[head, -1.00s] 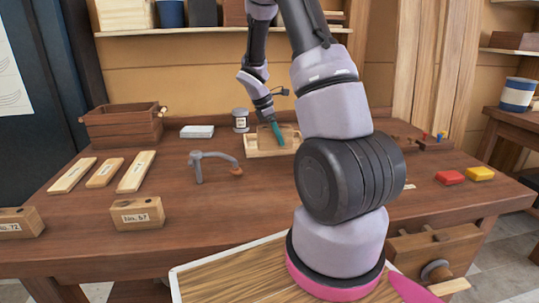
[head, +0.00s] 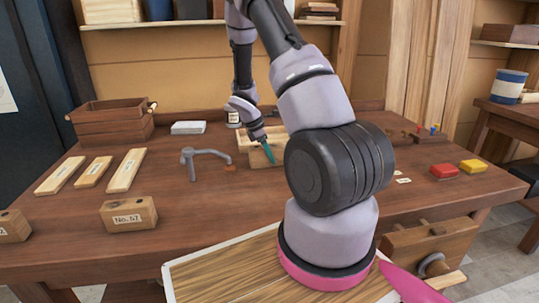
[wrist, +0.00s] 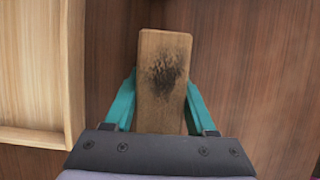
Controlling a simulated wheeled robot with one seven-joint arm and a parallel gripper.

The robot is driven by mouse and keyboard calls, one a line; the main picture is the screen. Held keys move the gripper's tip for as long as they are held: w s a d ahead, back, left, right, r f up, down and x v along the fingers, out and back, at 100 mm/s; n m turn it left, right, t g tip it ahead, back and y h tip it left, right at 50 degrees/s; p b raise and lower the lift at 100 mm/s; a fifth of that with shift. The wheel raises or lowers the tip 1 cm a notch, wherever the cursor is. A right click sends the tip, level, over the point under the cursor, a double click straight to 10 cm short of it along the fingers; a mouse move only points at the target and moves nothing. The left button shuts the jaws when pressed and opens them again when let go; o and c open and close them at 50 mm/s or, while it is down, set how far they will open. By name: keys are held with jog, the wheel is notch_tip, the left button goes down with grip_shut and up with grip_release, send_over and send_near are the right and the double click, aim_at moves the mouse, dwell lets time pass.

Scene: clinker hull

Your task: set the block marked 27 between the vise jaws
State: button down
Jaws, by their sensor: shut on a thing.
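My gripper (wrist: 161,105) is shut on a wooden block (wrist: 163,85), with a teal finger along each side. The block's face toward the wrist camera has a dark smudge, and no number shows on it. In the head view my gripper (head: 268,153) holds the block (head: 258,158) just in front of the light wooden tray (head: 246,140), above the bench top.
A numbered block (head: 129,214) and another (head: 13,226) stand at the front left. A metal holdfast (head: 188,160) rises left of my gripper. Light wood strips (head: 126,171) lie farther left. Red (head: 444,171) and yellow (head: 473,166) pieces lie at the right.

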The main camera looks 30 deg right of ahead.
jog(key=shift+c, duration=1.1)
grip_release()
